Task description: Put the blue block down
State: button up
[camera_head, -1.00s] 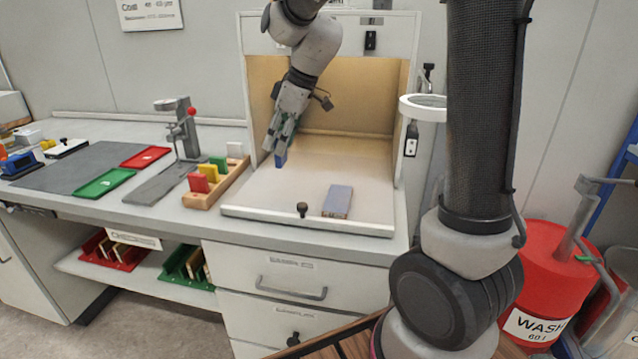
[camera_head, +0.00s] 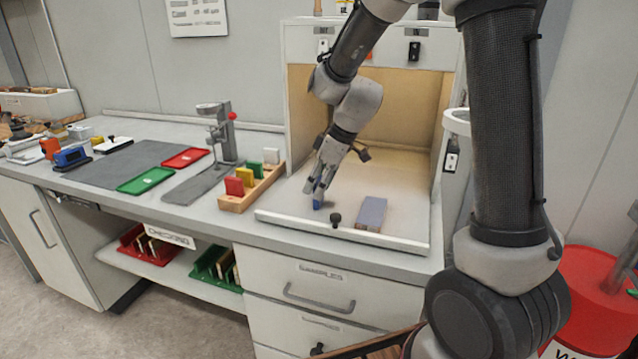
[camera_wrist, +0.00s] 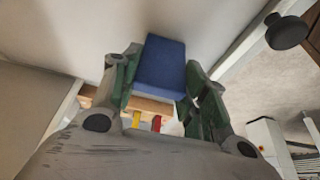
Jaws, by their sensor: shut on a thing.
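The blue block (camera_wrist: 160,66) is between the green-padded fingers of my gripper (camera_wrist: 158,88) in the wrist view. In the head view my gripper (camera_head: 317,192) points down over the floor of the open-fronted booth (camera_head: 290,200), near its front left. Only a small part of the blue block (camera_head: 317,204) shows below the fingertips there. My gripper is shut on the block. The block is close to the booth floor; I cannot tell whether it touches.
A grey-blue slab (camera_head: 371,213) lies right of my gripper, with a black knob (camera_head: 335,219) at the booth's front lip. A wooden rack (camera_head: 237,202) holding coloured blocks stands to the left. Green (camera_head: 145,180) and red (camera_head: 186,158) trays lie farther left.

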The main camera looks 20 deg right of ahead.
jog(key=shift+f, duration=0.1)
jog(key=o, duration=1)
jog(key=shift+c, duration=0.2)
jog(key=v, duration=1.2)
jog(key=shift+a, duration=0.1)
